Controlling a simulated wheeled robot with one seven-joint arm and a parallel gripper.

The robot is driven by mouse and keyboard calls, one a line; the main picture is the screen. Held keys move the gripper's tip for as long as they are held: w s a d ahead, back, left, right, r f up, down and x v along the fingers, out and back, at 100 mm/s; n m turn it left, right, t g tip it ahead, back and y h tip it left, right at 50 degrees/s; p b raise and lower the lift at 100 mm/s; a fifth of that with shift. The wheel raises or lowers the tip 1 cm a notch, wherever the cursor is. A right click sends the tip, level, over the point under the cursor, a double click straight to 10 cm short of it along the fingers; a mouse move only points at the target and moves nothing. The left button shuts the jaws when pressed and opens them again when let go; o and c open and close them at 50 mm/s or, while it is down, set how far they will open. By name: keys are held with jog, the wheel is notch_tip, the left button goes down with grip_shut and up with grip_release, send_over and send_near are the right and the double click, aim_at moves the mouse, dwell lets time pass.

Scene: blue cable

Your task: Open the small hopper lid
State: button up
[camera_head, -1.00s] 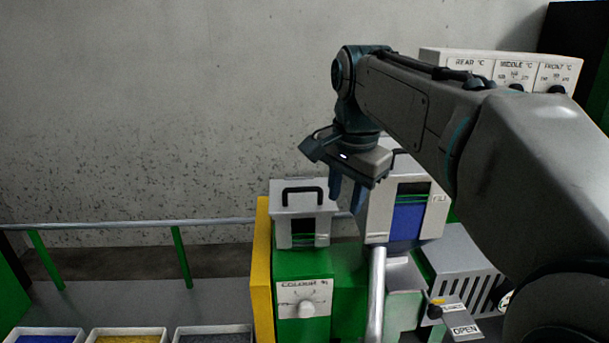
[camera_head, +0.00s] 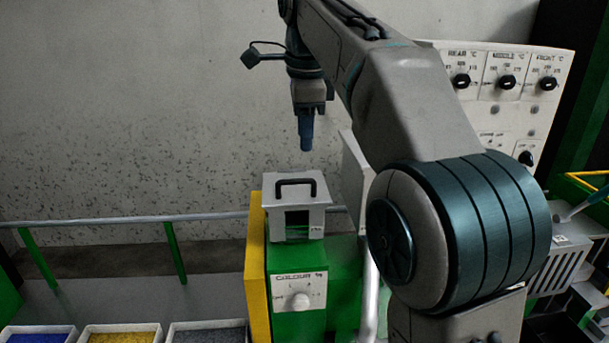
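The small hopper (camera_head: 314,217) is a light grey box with a dark window, on top of the green unit with the COLOUR knob. Its lid (camera_head: 268,188) is flat and closed, with a black bar handle (camera_head: 296,183) standing up from it. My gripper (camera_head: 306,147) points down above the lid, slightly right of the handle in the picture, with a clear gap between. The fingers appear edge-on and overlap, so their opening does not show. Nothing is visible in them.
The larger hopper (camera_head: 352,190) stands right of the small one, mostly hidden behind my arm. A yellow panel (camera_head: 257,270) borders the green unit (camera_head: 283,262). A rail (camera_head: 120,221) and several pellet trays (camera_head: 122,336) lie left. A dial panel (camera_head: 548,105) stands at right.

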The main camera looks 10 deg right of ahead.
aim_at(304, 181)
jog(key=f, duration=0.3)
jog(key=w+f+b, duration=0.1)
jog(key=f, duration=0.5)
jog(key=shift+w, duration=0.4)
grip_shut()
